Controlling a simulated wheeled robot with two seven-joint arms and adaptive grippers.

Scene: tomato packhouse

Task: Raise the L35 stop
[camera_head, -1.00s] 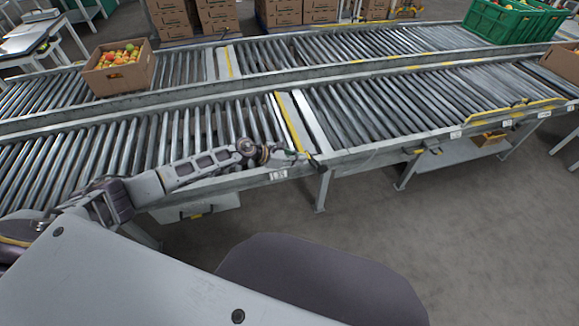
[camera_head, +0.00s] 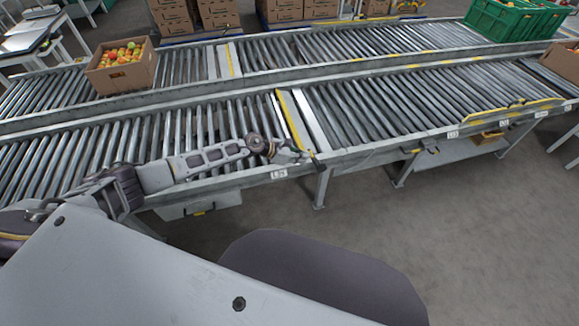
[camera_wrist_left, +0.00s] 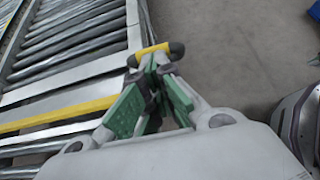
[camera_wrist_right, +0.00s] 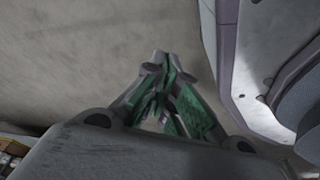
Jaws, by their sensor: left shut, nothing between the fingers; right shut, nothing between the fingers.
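A yellow stop bar (camera_head: 289,120) lies across the near conveyor beside a pale plate. Below it, a small white label (camera_head: 279,174) sits on the side rail; its text is too small to read surely. My left gripper (camera_head: 302,157) is at the near rail by the bar's front end, shut and empty. In the left wrist view its fingertips (camera_wrist_left: 157,66) are right at a short yellow handle with dark ends (camera_wrist_left: 154,50); I cannot tell whether they touch. The yellow bar also shows there (camera_wrist_left: 60,114). My right gripper (camera_wrist_right: 160,68) is shut and empty over bare floor.
A box of tomatoes (camera_head: 122,78) stands on the far conveyor at left. Green crates (camera_head: 500,20) and a cardboard box (camera_head: 563,60) are at the right. A second yellow bar (camera_head: 229,60) crosses the far conveyor. The floor (camera_head: 470,230) in front is clear.

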